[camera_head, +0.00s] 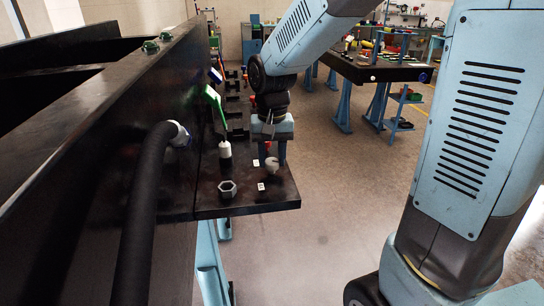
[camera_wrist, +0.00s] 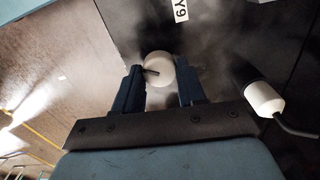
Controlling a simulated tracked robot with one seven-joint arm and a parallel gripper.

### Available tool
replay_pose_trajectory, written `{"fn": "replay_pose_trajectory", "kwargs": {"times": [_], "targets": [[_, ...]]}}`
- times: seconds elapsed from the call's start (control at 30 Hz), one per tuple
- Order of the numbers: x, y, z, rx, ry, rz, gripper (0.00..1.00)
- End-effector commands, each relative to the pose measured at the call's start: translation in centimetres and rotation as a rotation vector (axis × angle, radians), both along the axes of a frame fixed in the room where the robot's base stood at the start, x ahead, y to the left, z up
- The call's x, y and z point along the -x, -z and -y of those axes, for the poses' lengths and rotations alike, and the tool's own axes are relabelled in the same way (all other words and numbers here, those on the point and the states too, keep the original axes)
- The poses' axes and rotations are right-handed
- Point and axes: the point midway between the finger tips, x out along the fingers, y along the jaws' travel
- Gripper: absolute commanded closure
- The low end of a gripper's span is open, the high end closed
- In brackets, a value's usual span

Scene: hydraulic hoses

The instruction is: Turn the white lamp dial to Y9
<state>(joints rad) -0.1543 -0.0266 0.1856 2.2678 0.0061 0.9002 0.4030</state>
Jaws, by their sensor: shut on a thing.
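The white lamp dial (camera_wrist: 160,66) is round, with a dark pointer mark that points left in the wrist view. It also shows on the dark shelf in the head view (camera_head: 272,165). A white label reading Y9 (camera_wrist: 180,10) lies beyond the dial, up and slightly right of it, so the mark does not point at it. My gripper (camera_wrist: 160,78) has one finger on each side of the dial and is shut on it. In the head view my gripper (camera_head: 272,158) reaches down to the dial from above.
A small white label (camera_head: 261,187) lies near the dial. A thick black hose (camera_head: 145,200) hangs at the left. Open floor lies right of the shelf.

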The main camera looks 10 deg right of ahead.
Motion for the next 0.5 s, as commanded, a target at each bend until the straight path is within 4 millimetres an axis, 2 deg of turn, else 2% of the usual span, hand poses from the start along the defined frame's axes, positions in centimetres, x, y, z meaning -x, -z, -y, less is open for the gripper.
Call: {"fn": "replay_pose_trajectory", "kwargs": {"times": [0.5], "targets": [[-0.02,-0.04,-0.12,-0.001,-0.408,0.001,0.91]]}}
